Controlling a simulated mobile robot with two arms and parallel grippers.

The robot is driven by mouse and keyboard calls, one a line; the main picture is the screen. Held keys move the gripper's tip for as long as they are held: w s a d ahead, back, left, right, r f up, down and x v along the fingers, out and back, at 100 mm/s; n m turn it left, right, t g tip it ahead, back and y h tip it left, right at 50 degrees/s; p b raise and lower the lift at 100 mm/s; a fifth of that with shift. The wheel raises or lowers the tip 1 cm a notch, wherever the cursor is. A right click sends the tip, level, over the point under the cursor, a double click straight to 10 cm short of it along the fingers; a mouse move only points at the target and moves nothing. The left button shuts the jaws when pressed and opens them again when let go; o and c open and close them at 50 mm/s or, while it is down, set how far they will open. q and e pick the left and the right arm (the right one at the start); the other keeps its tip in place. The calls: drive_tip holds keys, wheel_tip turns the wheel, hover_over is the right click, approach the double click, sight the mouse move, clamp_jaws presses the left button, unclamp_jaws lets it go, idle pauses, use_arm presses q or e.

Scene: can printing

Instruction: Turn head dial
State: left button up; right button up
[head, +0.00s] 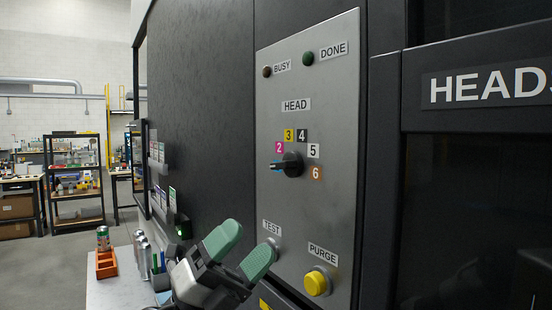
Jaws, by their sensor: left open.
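The head dial (292,164) is a black knob on the grey control panel (335,215), under the HEAD label. Coloured number tiles 2 to 6 show around it. Its blue-marked pointer faces left, just below the pink 2 tile; any 1 tile is not visible. My left gripper (240,250) has green fingertips and is open and empty. In the picture it is below and left of the dial, near the TEST button. The gripper is apart from the dial. My right gripper is not in view.
A TEST button (273,243) is partly behind the fingertip, and a yellow PURGE button (317,282) sits lower right. BUSY and DONE lamps are at the top. A side table (108,293) holds cans and an orange rack (108,263). The space before the dial is clear.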

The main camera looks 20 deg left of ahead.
use_arm(q)
wheel_tip(320, 180, up, 6)
drive_tip(key=s+d+m+g+y, duration=0.2)
drive_tip(key=s+m+g, duration=0.1)
drive_tip(key=m+g, duration=0.55)
drive_tip(key=t+y+p, duration=0.1)
drive_tip(key=t+y, duration=0.7)
drive_tip(key=y, duration=0.1)
approach(277, 167)
drive_tip(key=p+x, duration=0.1)
drive_tip(key=x, duration=0.2)
drive_tip(key=p+x, duration=0.1)
drive_tip(key=x, duration=0.1)
drive_tip(key=p+x, duration=0.1)
drive_tip(key=x, duration=0.2)
drive_tip(key=shift+w+d+r+p, duration=0.2)
drive_tip(key=shift+w+r+p, duration=0.1)
drive_tip(key=shift+p, duration=0.1)
drive_tip(key=shift+w+d+f, duration=0.15)
drive_tip(key=shift+w+d, duration=0.25)
drive_tip(key=shift+w, duration=0.1)
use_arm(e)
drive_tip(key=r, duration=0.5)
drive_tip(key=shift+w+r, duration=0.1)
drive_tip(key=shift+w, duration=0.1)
use_arm(q)
drive_tip(key=shift+c, duration=0.6)
drive_tip(key=c, duration=0.8)
